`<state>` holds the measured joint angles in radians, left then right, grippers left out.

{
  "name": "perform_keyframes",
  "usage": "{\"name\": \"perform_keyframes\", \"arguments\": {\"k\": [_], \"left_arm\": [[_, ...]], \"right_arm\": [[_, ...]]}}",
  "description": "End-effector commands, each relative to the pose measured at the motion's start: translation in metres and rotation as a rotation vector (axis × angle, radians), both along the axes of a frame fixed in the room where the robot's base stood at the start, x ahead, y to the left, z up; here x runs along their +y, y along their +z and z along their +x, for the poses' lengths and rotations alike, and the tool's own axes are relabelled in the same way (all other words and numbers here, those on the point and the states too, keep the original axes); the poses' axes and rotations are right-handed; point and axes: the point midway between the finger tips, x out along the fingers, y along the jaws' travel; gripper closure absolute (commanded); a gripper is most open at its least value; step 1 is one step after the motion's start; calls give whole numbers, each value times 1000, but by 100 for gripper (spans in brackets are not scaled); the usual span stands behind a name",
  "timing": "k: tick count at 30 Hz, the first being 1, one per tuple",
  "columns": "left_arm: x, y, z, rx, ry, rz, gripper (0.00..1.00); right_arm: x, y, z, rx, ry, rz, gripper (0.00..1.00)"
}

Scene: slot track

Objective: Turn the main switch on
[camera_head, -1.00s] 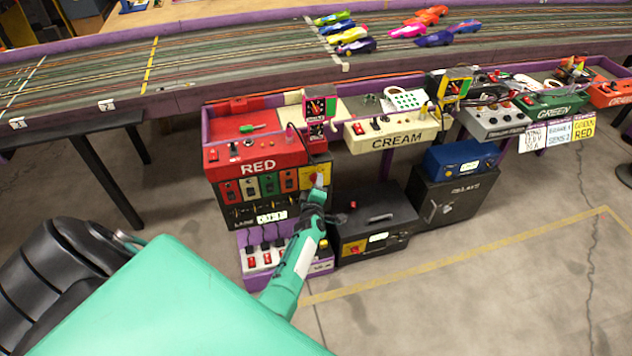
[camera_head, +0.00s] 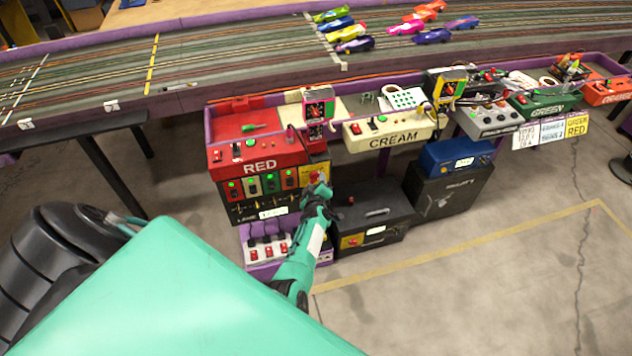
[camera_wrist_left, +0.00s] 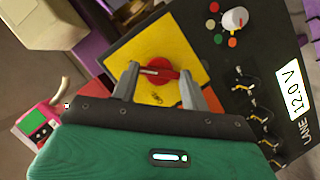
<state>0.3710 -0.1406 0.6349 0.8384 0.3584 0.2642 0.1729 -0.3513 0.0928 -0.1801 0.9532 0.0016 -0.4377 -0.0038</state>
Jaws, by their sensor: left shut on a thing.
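The main switch is a red rotary knob (camera_wrist_left: 160,74) on a yellow plate (camera_wrist_left: 148,48), which is set on a black panel. In the head view the red knob (camera_head: 316,177) shows on the yellow plate at the right of the RED station. My left gripper (camera_wrist_left: 160,84) is shut on the knob, with one finger on each side of it. In the head view my left gripper (camera_head: 318,190) is at the plate and covers part of it. Small green lights glow on the switch row of the RED station (camera_head: 255,160). My right gripper is not in view.
A black box (camera_head: 380,212) stands right of my left gripper. The CREAM station (camera_head: 395,140) is above it. A power strip with red switches (camera_head: 268,250) is below left. The slot track (camera_head: 230,60) with several cars runs behind. The floor at right is open.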

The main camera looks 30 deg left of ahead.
Motion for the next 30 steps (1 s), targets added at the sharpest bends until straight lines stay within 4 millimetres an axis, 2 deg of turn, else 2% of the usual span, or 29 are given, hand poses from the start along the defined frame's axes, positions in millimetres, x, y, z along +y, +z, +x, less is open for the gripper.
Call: {"name": "perform_keyframes", "arguments": {"k": [17,18,21,30], "left_arm": [[-1,-2,0,21,-2,15,77],[-1,-2,0,21,-2,15,53],[-1,-1,0,21,-2,14,33],[0,0,0,18,-1,15,33]], "right_arm": [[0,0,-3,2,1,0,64],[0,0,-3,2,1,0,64],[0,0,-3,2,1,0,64],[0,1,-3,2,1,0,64]]}}
